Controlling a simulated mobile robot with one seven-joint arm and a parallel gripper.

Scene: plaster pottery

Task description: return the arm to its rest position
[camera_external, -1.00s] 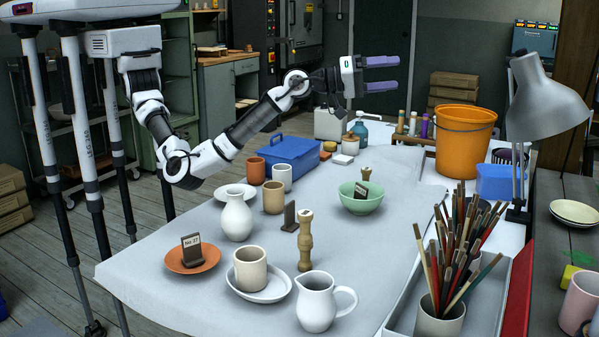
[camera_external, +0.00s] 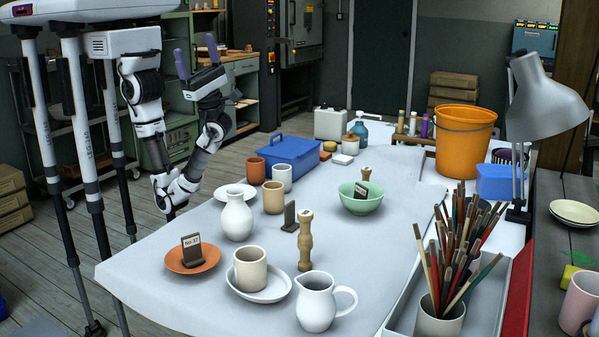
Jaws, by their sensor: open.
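My gripper (camera_external: 196,57) is open and empty, with its two purple fingers pointing up. It is raised beyond the table's far left edge, in front of the green cabinet. My arm is folded close to its base, with the elbow low beside the table edge. The gripper touches nothing that I can see.
The cloth-covered table (camera_external: 180,298) holds a white vase (camera_external: 237,217), an orange saucer (camera_external: 205,262), a white pitcher (camera_external: 315,302), a green bowl (camera_external: 350,204) and a blue toolbox (camera_external: 288,156). An orange bucket (camera_external: 464,143) and a lamp (camera_external: 545,100) stand at right.

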